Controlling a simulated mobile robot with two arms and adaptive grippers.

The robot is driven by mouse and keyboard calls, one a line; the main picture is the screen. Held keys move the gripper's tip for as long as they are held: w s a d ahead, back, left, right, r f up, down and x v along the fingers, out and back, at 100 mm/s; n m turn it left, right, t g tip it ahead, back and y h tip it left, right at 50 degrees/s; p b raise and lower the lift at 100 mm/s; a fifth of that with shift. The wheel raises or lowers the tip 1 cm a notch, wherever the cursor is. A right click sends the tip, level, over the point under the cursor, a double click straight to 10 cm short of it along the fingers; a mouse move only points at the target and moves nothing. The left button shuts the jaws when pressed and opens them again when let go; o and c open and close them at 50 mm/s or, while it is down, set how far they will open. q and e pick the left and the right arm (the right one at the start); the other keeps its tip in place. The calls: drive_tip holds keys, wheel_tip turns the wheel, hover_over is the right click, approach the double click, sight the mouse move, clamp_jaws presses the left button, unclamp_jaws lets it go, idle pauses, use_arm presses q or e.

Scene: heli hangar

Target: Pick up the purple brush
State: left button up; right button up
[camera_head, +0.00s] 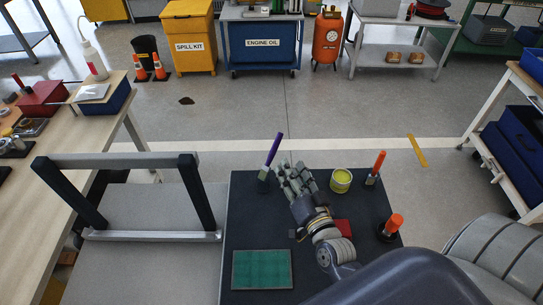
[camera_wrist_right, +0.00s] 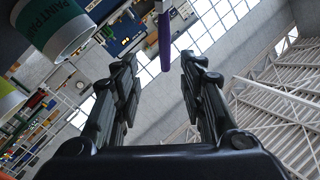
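The purple brush (camera_head: 273,149) stands nearly upright, slightly tilted, at the back left of the dark tabletop (camera_head: 240,215), with its lower end in or at a small grey holder. My right gripper (camera_head: 288,175) is just right of it, close to the brush's lower part. In the right wrist view the brush (camera_wrist_right: 165,35) shows beyond the gap between the two spread fingertips (camera_wrist_right: 158,64). The right gripper is open and nothing is between its fingers. I cannot tell whether a finger touches the brush. My left gripper is not in view.
A yellow-green can (camera_head: 340,180) stands right of the gripper. A red item (camera_head: 343,228) is partly hidden by my arm. A green pad (camera_head: 262,270) lies front left. A dark-posted frame (camera_head: 120,160) is further left.

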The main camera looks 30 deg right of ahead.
sight(275, 152)
drive_tip(key=w, duration=0.4)
drive_tip(key=w+p, duration=0.1)
drive_tip(key=w, duration=0.4)
drive_tip(key=shift+w+a+f+p, duration=0.1)
drive_tip(key=shift+w+f+p, duration=0.1)
drive_tip(key=shift+p, duration=0.1)
drive_tip(key=shift+w+f, duration=0.1)
drive_tip(key=shift+w, duration=0.25)
clamp_jaws()
